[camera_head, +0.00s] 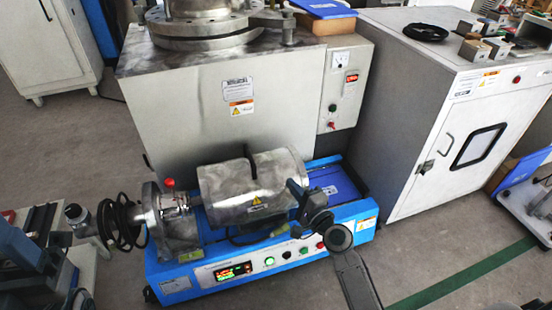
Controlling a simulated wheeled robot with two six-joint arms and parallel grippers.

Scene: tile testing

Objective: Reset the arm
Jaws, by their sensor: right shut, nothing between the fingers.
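My right arm comes in from the bottom, in front of the blue-based machine (190,288). Its dark right gripper (295,189) points up and left, shut and empty, beside the right end of the metal drum (235,190). I cannot tell whether it touches the drum. My left gripper is not in view.
A grey cabinet (200,90) with a round metal fixture (205,35) stands behind the machine. A white cabinet (455,110) stands to the right. Floor is open at the lower right, with a green stripe (465,275).

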